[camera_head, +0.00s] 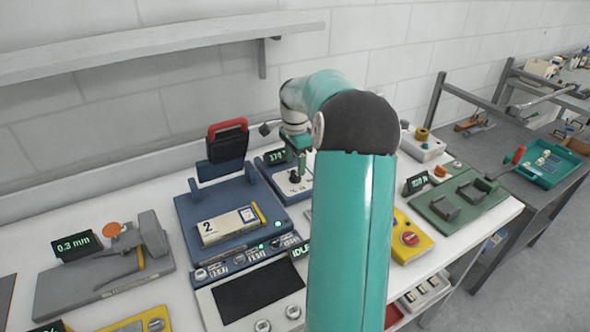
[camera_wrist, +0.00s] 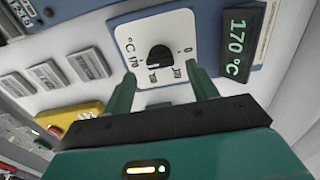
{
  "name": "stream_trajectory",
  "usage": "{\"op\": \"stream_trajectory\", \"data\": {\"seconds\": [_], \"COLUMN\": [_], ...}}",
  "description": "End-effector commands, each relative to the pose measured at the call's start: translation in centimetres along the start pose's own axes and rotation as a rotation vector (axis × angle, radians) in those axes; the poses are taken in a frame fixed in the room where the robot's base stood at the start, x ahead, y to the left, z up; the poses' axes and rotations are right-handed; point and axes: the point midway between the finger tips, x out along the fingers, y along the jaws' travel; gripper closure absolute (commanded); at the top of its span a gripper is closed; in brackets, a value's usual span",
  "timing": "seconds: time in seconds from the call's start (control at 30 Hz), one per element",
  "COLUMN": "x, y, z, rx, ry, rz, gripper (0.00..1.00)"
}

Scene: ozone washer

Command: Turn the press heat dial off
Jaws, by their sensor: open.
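The press heat dial is a black knob (camera_wrist: 159,57) on a white plate marked °C, 170 and 0 in the wrist view. In the head view the dial (camera_head: 294,178) sits on a small blue unit. A display (camera_wrist: 242,45) beside it reads 170 °C in green. My gripper (camera_wrist: 160,76) is open, with its two green fingers apart near the lower edge of the plate, one to each side of the knob. They do not appear to touch the knob. In the head view my gripper (camera_head: 300,152) is over the dial unit, partly hidden by my arm.
Left of the dial unit stands a blue press (camera_head: 185,215) with a raised red-handled part. A yellow box with a red button (camera_head: 410,239) and a green fixture (camera_head: 450,208) stand to the right. A wall shelf (camera_head: 150,45) hangs above the bench.

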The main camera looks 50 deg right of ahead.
Motion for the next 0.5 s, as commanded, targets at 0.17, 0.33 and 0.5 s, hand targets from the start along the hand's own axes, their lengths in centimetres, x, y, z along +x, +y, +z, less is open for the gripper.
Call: {"op": "stream_trajectory", "data": {"seconds": [0.17,0.33,0.5], "x": [2.6,3.5,3.5], "y": [0.0,-0.1,-0.1], "z": [0.0,-0.1,-0.1], "rx": [0.000,-0.002,-0.002], "ry": [-0.001,0.001,0.001], "rz": [0.001,0.000,0.000], "gripper": [0.42,0.42,0.42]}}
